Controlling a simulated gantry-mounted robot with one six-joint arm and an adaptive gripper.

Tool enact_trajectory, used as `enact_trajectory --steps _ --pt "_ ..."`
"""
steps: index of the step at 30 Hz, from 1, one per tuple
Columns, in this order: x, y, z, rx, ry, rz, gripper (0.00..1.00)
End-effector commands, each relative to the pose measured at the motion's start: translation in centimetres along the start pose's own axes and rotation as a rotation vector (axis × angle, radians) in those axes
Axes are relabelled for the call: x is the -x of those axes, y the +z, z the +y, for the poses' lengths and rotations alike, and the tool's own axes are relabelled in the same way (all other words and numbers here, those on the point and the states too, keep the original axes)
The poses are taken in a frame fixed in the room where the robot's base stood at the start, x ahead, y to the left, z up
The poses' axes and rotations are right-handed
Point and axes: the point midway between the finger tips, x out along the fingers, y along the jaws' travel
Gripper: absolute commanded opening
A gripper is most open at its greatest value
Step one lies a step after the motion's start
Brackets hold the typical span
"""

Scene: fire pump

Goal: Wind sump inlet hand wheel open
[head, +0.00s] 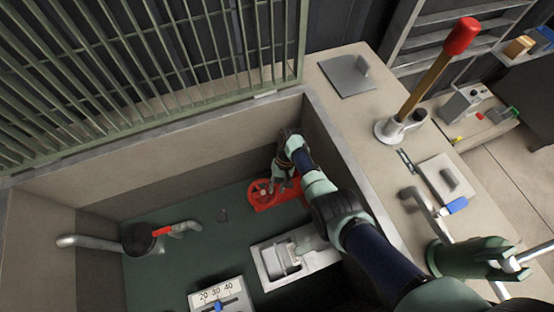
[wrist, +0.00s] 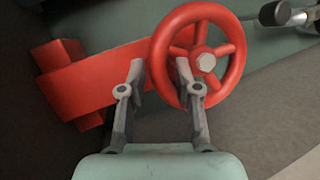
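The red sump inlet hand wheel (head: 262,188) sits in the sunken basin, on a red bracket (head: 290,196), in the head view. In the wrist view the spoked wheel (wrist: 236,62) has a grey hex nut at its hub, and the red bracket (wrist: 90,80) runs off to the left. My gripper (head: 275,180) is at the right side of the wheel in the head view. In the wrist view my gripper (wrist: 160,72) has its two fingers apart, with the near-left part of the rim showing between them. I cannot tell whether either finger touches the rim.
A pipe with a red lever (head: 162,231) is at the basin's left. A grey fixture (head: 280,260) and a gauge marked 20 to 40 (head: 220,295) stand nearer. The basin wall (head: 322,130) is close to my arm. A red-topped lever (head: 461,37) rises at right.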

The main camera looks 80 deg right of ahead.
Motion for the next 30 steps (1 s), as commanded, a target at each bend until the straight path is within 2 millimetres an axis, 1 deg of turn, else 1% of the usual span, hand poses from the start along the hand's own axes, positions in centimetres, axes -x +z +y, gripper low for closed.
enact_trajectory --steps 2,3,8,9,14,18,21,24,30 --pt "0.1 0.0 0.0 0.0 0.0 0.0 0.32" --pt "0.1 0.0 0.0 0.0 0.0 0.0 0.29" --pt "0.1 0.0 0.0 0.001 0.001 0.0 0.02" --pt "0.1 0.0 0.0 0.001 0.001 0.0 0.0" --pt "-0.2 -0.4 0.0 0.033 0.015 -0.009 0.0" --pt "-0.4 -1.6 -0.3 0.187 0.078 -0.053 0.0" --pt "-0.1 -2.0 -0.7 0.294 0.122 -0.086 0.0" --pt "0.3 -2.2 -0.9 0.354 0.147 -0.104 0.0" --pt "0.6 -2.1 -1.0 0.368 0.154 -0.109 0.0"
